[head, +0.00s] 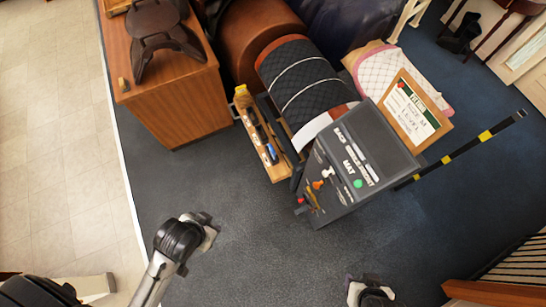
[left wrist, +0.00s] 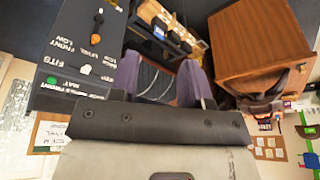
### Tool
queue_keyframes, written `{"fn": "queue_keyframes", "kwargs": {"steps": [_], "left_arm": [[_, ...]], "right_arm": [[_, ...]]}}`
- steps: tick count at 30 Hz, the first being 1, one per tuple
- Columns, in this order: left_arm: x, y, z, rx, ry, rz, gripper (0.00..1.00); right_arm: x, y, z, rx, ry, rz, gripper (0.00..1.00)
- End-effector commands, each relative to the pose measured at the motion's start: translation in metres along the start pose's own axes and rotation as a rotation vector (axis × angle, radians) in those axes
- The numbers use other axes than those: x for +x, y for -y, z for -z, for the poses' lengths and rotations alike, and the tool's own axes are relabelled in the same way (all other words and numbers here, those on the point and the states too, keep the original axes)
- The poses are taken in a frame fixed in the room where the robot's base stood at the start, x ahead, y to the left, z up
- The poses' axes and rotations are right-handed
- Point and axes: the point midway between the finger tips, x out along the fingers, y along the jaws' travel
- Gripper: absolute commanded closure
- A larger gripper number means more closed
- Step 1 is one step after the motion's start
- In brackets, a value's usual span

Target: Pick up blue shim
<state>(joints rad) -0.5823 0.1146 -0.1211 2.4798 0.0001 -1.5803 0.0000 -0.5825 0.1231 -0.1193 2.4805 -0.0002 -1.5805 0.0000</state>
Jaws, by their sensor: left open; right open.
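A small blue piece, which looks like the blue shim (head: 271,156), lies in the narrow wooden tray (head: 279,174) at the left of the dark labelled box. It also shows in the left wrist view (left wrist: 159,33), beyond my fingers. My left gripper (head: 209,232) is over the carpet, below and left of the tray in the head view, and apart from it. In the left wrist view its purple-grey fingers (left wrist: 170,82) are spread with nothing between them. My right gripper (head: 368,290) is at the bottom edge of the head view, well away from the tray, partly cut off; it looks empty.
The dark box (head: 325,205) carries coloured knobs and labels. Behind it a quilted black pad (head: 300,82) covers a brown barrel form (head: 250,35). A wooden cabinet (head: 180,95) with a saddle tree (head: 162,35) stands left. A black-yellow bar (head: 455,150) extends right. Open carpet lies in front.

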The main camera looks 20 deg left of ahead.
Motion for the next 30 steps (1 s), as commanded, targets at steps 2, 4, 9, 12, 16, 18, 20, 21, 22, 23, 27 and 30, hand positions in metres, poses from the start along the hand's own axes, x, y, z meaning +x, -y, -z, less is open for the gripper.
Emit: {"fn": "queue_keyframes", "kwargs": {"steps": [2,4,9,12,16,18,20,21,22,23,27,30], "left_arm": [[0.000,0.003,0.002,0.004,-0.005,0.008,0.57],[0.000,0.005,0.003,0.007,-0.007,0.012,0.57],[0.000,0.005,0.003,0.010,-0.006,0.014,0.57],[0.000,0.005,0.002,0.010,-0.004,0.012,0.57],[0.000,0.004,0.001,0.008,-0.003,0.009,0.49],[0.000,0.003,0.001,0.005,-0.003,0.007,0.47],[0.000,0.002,0.001,0.003,-0.003,0.005,0.47],[0.000,0.001,0.001,0.001,-0.003,0.003,0.47],[0.000,0.001,0.001,0.000,-0.003,0.002,0.47],[0.001,0.000,0.001,0.000,-0.003,0.001,0.47],[0.021,0.007,0.016,0.053,-0.075,0.047,0.47],[0.051,0.019,0.048,0.166,-0.218,0.143,0.47]], "right_arm": [[0.000,0.001,0.002,0.002,-0.005,0.004,0.41],[0.000,0.002,0.003,0.005,-0.008,0.006,0.41],[0.000,0.003,0.004,0.007,-0.009,0.008,0.41],[0.000,0.003,0.004,0.007,-0.008,0.008,0.41],[0.000,0.003,0.003,0.006,-0.006,0.007,0.41],[0.000,0.002,0.002,0.005,-0.004,0.006,0.41],[0.000,0.002,0.001,0.003,-0.003,0.004,0.41],[0.000,0.001,0.001,0.001,-0.002,0.003,0.41],[0.000,0.001,0.001,0.000,-0.001,0.002,0.41],[0.001,0.000,0.000,-0.001,-0.001,0.000,0.41],[0.015,-0.001,-0.005,-0.006,-0.001,-0.004,0.41],[0.040,0.000,-0.013,-0.005,-0.001,-0.004,0.41]]}}
